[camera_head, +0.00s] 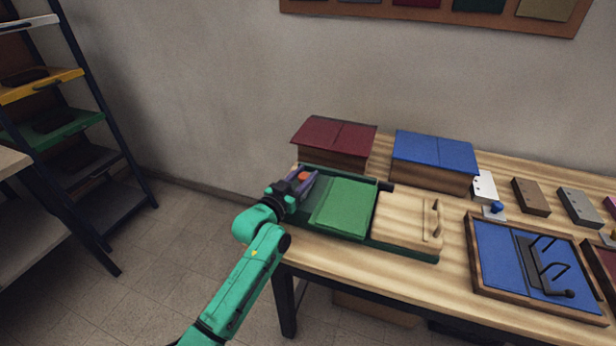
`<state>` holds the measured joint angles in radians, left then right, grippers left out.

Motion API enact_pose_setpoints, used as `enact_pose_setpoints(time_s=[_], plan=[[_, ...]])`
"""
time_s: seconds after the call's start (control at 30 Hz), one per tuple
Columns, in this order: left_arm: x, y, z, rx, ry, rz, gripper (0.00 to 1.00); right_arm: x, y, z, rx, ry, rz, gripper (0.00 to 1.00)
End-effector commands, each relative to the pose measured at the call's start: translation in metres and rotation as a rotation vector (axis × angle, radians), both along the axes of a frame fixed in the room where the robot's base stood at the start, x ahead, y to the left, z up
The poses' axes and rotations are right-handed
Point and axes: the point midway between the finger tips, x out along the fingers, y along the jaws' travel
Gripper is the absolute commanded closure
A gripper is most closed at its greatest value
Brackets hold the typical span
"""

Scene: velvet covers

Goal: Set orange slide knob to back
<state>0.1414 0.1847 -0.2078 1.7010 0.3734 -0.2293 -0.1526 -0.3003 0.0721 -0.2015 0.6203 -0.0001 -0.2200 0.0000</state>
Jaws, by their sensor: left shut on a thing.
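The orange slide knob (304,176) shows as a small orange patch at the left end of a dark green tray-like fixture (376,245) on the table. My left gripper (300,183) is at that end of the fixture, shut on the orange knob. Its purple-grey fingers hide most of the knob and the track under it. My green left arm reaches in from the lower left. The fixture also holds a green velvet panel (343,207) and a pale wooden cover (404,217) with a handle. My right gripper is not in view.
A dark red box (335,135) and a blue-topped box (434,152) stand behind the fixture. A wooden frame with blue panels and black handles (497,255) lies to the right. Small blocks with knobs line the table's right back. A shelf rack (50,122) stands far left.

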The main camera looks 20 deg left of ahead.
Motion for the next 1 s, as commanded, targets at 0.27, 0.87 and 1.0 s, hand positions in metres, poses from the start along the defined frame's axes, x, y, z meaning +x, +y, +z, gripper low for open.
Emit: enact_pose_setpoints(time_s=[0.27,0.87,1.0], plan=[[0.001,0.007,0.000,0.005,0.001,0.013,0.32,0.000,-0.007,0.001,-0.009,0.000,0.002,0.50],[-0.036,0.016,-0.003,0.006,0.003,0.010,0.28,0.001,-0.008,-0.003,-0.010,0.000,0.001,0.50],[-0.072,0.026,-0.005,0.005,0.005,0.010,0.28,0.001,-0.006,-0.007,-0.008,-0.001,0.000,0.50]])
